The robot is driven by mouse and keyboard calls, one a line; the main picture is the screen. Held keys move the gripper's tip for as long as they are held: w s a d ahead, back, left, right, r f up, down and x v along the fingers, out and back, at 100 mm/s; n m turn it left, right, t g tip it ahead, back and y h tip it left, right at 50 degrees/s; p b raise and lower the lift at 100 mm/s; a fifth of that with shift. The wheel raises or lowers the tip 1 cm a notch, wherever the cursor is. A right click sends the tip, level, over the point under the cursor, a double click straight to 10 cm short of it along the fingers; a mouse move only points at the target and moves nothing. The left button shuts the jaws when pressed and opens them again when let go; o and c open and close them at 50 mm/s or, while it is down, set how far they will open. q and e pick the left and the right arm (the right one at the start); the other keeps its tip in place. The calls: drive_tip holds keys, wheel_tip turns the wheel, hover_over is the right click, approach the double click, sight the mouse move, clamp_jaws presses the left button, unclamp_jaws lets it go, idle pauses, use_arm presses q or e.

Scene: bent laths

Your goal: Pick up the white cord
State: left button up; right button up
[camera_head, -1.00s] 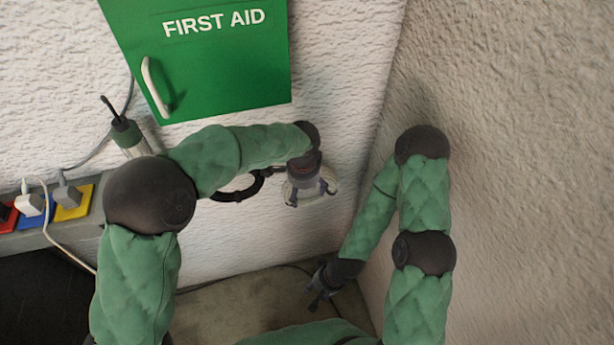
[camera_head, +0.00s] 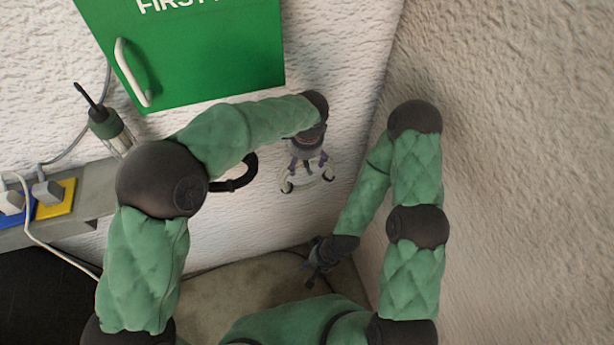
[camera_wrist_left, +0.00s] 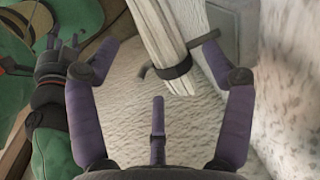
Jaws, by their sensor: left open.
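A thin white cord (camera_head: 42,243) hangs from a plug at the left in the head view and curves down past the bench edge. In the left wrist view a pale ribbed bundle with a dark band (camera_wrist_left: 165,35) stands beyond my left fingers, between their tips and apart from them; I cannot tell whether it is the same cord. My left gripper (camera_head: 307,178) is open and empty beside the white wall; its purple fingers also show in the left wrist view (camera_wrist_left: 158,48). My right gripper (camera_head: 316,270) is low near the corner, and its finger opening is unclear.
A green first aid cabinet (camera_head: 190,60) with a white handle hangs above my left arm. A grey ledge (camera_head: 92,188) with coloured sockets (camera_head: 56,198) and a green-capped tool (camera_head: 108,128) is at left. A black curved piece (camera_head: 240,180) is beside my left gripper. A rough wall stands at right.

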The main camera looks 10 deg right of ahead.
sight(303, 162)
use_arm(q)
drive_tip(key=f, duration=0.1)
drive_tip(key=f+b, duration=0.1)
drive_tip(key=f, duration=0.1)
drive_tip(key=shift+w+a+f, duration=0.1)
drive_tip(key=shift+w+f, duration=0.15)
drive_tip(key=shift+w, duration=0.15)
clamp_jaws()
drive_tip(key=shift+r, duration=0.1)
drive_tip(key=shift+r, duration=0.1)
